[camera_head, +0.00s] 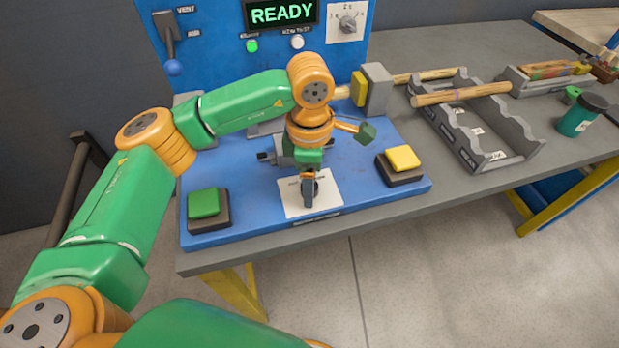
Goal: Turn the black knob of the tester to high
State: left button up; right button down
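The tester (240,229) is a blue bench unit with an upright panel and a lit READY display (283,12). A white label plate (325,203) lies near its front edge, between a green button (204,203) and a yellow button (402,158). My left gripper (309,178) points down over this plate. A small dark upright part (310,192) shows at its tip, above or on the plate. I cannot tell whether this is the black knob or my fingertips, and the knob's setting is not readable. My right gripper is not in view.
The panel has a blue-ended lever (172,66) and a grey dial (347,23). A grey block (376,90) stands at the base's back right. A grey rack (484,138) carries a wooden handle (461,94). A dark-lidded green jar (582,117) stands farther right.

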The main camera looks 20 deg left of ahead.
pick_arm(q)
notch_tip(320, 180, up, 7)
jog(key=shift+r+b, duration=0.1)
jog(key=shift+b, duration=0.25)
dwell(0.3)
